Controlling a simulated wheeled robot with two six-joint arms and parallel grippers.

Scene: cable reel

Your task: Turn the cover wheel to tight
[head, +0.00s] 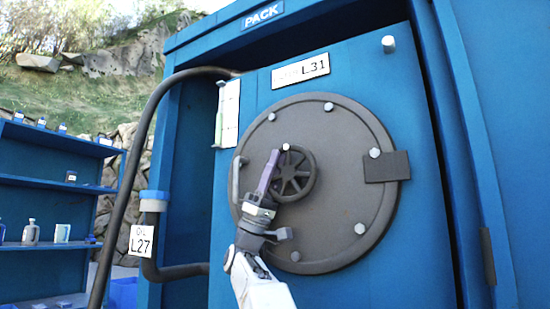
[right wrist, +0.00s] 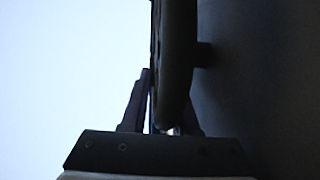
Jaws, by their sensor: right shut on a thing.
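The cover (head: 330,215) is a large dark grey disc with several light bolts on the blue cabinet front. The spoked cover wheel (head: 305,180) sits left of the cover's middle. My right gripper (head: 268,172) reaches up from below and is shut on the left side of the wheel's rim. In the right wrist view the dark rim (right wrist: 178,60) runs down between the two fingers (right wrist: 165,115). The fingers hide part of the wheel's left edge. I cannot read a tight mark on the cover. My left gripper is not in view.
A handle (head: 236,178) stands at the cover's left edge and a hinge plate (head: 387,167) at its right. A dark hose (head: 135,150) runs down on the left. Blue shelves (head: 40,190) with bottles stand further left.

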